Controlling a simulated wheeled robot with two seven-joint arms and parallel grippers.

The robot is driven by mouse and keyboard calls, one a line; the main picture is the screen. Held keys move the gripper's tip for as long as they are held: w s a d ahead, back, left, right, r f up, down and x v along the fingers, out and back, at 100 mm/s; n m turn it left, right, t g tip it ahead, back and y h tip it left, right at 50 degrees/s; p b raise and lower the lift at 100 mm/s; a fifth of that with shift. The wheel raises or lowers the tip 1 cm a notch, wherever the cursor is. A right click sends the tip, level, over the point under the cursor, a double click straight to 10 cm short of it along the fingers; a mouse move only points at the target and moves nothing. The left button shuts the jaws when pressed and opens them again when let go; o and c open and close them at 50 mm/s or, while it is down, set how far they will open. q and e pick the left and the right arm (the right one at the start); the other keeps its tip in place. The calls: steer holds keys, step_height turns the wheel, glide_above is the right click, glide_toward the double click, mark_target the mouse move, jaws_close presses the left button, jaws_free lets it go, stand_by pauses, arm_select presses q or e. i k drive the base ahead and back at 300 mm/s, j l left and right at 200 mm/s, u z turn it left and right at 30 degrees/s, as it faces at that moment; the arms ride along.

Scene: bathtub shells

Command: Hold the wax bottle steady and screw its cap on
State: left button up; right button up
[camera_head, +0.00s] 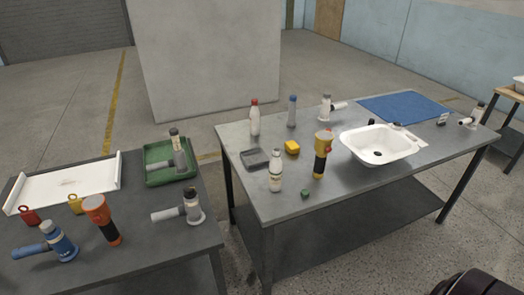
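A white bottle with a label (276,172) stands upright near the front left of the right table. A small dark green piece (306,193) lies on the table to its right; I cannot tell whether it is a cap. Behind stand a white bottle with a red top (254,120) and a slim blue-grey bottle (292,112), both upright. No label is readable, so I cannot tell which one is the wax bottle.
The right table (250,202) also holds a grey tray (256,159), a yellow block (292,148), a yellow-black torch-like tool (321,155), a white basin (368,157) and a blue mat (405,106). A left table (150,257) carries tools and a green tray (157,181). A floor gap separates the tables.

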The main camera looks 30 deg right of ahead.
mark_target(276, 165)
steer(key=z, duration=1.1)
